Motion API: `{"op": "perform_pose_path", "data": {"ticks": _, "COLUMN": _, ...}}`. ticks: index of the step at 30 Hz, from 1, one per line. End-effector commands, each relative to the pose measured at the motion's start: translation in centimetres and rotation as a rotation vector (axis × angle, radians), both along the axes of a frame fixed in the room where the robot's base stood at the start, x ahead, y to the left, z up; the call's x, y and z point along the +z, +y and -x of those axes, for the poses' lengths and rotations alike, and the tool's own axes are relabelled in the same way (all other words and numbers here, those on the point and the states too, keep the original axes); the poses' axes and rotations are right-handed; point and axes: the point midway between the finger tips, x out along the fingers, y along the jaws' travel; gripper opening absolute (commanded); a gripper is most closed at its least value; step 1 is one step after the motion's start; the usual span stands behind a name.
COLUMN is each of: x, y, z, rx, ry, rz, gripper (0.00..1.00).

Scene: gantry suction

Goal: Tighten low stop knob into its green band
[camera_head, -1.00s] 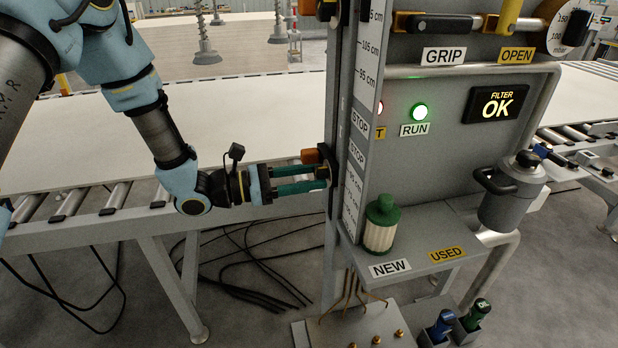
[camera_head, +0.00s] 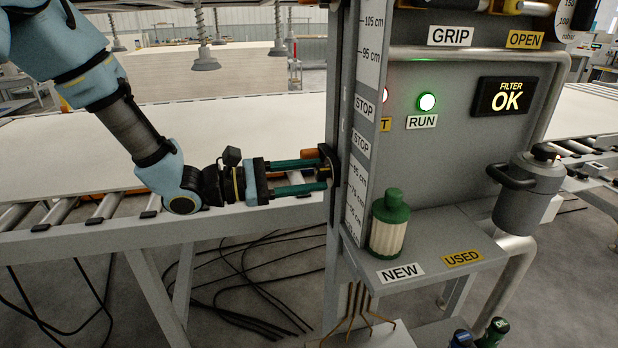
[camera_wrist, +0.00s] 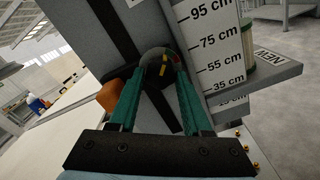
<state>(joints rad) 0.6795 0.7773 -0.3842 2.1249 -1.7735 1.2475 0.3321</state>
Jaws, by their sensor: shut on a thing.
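The low stop knob (camera_wrist: 155,66) is a dark round knob on the side face of the grey column, seen in the wrist view. It carries a yellow mark, with small red and green patches near its right edge. My gripper (camera_head: 322,170) has long green fingers and reaches the column side from the left in the head view. In the wrist view my gripper (camera_wrist: 158,75) has its fingertips on either side of the knob, shut on it. The fingers partly hide the knob, and I cannot tell where its mark sits against the green band.
An orange block (camera_wrist: 118,90) sits left of the knob, close to a finger. The scale strip (camera_head: 362,130) runs up the column edge. A green-capped filter (camera_head: 390,222) stands on the shelf marked NEW. A roller conveyor with a pale board (camera_head: 240,130) lies behind my arm.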

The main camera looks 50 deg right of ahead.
Motion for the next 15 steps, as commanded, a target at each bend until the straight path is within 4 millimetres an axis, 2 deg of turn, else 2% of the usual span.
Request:
{"op": "perform_pose_path", "data": {"ticks": 1, "x": -0.08, "y": 0.02, "z": -0.07, "rx": 0.001, "ry": 0.0, "rz": -0.003, "gripper": 0.51}}
{"op": "perform_pose_path", "data": {"ticks": 9, "x": -0.05, "y": 0.01, "z": -0.03, "rx": 0.001, "ry": 0.001, "rz": -0.002, "gripper": 0.79}}
{"op": "perform_pose_path", "data": {"ticks": 15, "x": -0.04, "y": 0.01, "z": -0.02, "rx": 0.0, "ry": 0.002, "rz": -0.001, "gripper": 0.79}}
